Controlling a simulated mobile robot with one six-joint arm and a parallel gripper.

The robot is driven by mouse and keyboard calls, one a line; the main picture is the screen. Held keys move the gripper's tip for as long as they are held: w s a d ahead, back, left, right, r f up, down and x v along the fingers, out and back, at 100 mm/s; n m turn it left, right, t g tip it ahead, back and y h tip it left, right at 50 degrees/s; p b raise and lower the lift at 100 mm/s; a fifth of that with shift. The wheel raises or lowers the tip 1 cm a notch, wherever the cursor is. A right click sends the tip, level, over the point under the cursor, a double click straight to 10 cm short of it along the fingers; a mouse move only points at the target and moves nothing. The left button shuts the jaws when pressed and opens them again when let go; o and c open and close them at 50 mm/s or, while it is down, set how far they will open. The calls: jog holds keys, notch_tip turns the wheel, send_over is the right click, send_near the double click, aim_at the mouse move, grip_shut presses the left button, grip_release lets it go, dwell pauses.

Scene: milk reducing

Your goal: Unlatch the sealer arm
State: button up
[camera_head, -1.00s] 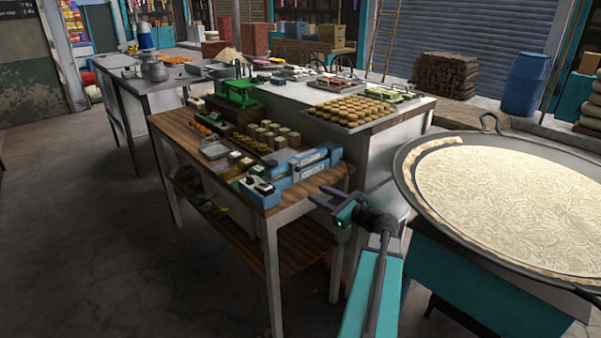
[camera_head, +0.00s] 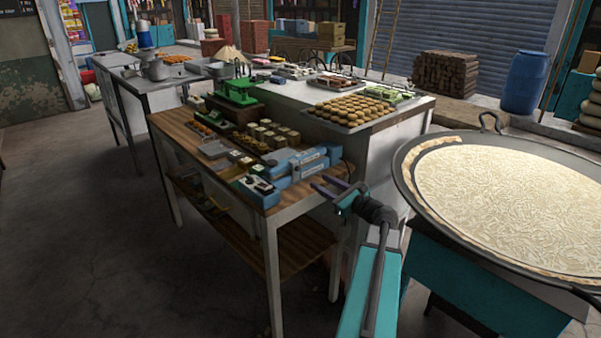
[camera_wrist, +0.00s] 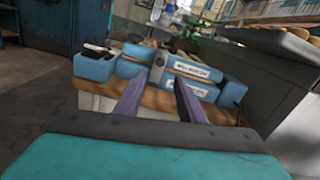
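The blue sealer (camera_head: 296,165) lies on the near right corner of the wooden table, with a long blue arm lying along its body. In the wrist view the sealer (camera_wrist: 190,72) spans the middle, with white labels on its long bars and a blue block at each end. The bars look closed together; the latch itself is too small to make out. My gripper (camera_head: 320,184) is open and empty, just off the table's right edge near the sealer's near side. In the wrist view my gripper's two purple fingers (camera_wrist: 162,80) stand apart and point at the sealer, without clear contact.
The wooden table (camera_head: 285,207) also holds a green scale (camera_head: 237,92) and rows of small sweets. A counter with a tray of round sweets (camera_head: 355,107) stands behind. A wide pan of milk (camera_head: 510,200) is on the right. Floor at the left is clear.

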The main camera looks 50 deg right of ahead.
aim_at(299, 170)
jog(key=w, duration=0.3)
jog(key=w+p, duration=0.1)
jog(key=w, duration=0.3)
jog(key=w+p, duration=0.1)
jog(key=w, duration=0.3)
jog(key=shift+d, duration=0.4)
jog(key=shift+s, duration=0.1)
jog(key=shift+c, duration=0.5)
grip_shut()
jog(key=shift+s+a, duration=0.1)
jog(key=shift+a, duration=0.2)
jog(key=shift+d+f, duration=0.1)
jog(key=shift+d, duration=0.2)
